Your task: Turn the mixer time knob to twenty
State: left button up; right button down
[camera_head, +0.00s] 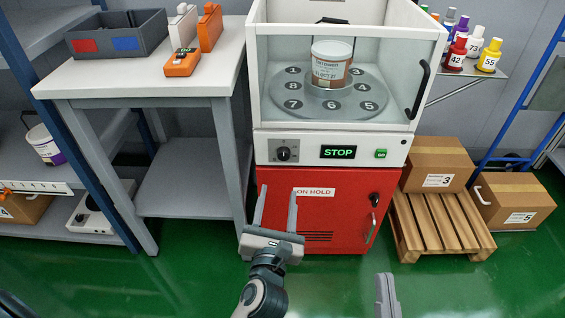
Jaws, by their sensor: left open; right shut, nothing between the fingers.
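The mixer time knob (284,154) is a dark round knob on the white control strip of the machine. Its scale marks are too small to read, and I cannot tell its setting. A display (338,152) beside it reads STOP in green. A small green button (381,153) sits further right. My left gripper (277,193) is open and empty, its two fingers pointing up in front of the red cabinet, below the knob and apart from it. My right gripper (383,277) is shut and empty at the bottom edge, right of the left one; only part of it shows.
Above the strip, a glazed chamber holds a labelled tin (331,63) on a numbered turntable (345,105). The red cabinet (345,192) below reads ON HOLD. A grey table (170,88) stands left; a pallet (438,228) with a box (436,163) stands right. Green floor in front is clear.

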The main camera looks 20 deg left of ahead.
aim_at(283, 157)
pick_arm(q)
jog(key=b+x, duration=0.1)
jog(key=x, duration=1)
jog(key=shift+x, duration=0.85)
pick_arm(e)
jog(key=r+t, duration=0.1)
jog(key=d+r+t, duration=0.1)
jog(key=r, duration=0.2)
jog(key=shift+s+d+t, duration=0.1)
jog(key=shift+d+t, duration=0.2)
jog(key=shift+t, duration=0.1)
jog(key=shift+f, duration=0.1)
pick_arm(q)
jog(key=c, duration=1.1)
jog(key=shift+o, duration=0.3)
pick_arm(e)
jog(key=shift+s+a+f, duration=0.1)
jog(key=shift+a+f, duration=0.05)
jog(key=shift+f, duration=0.15)
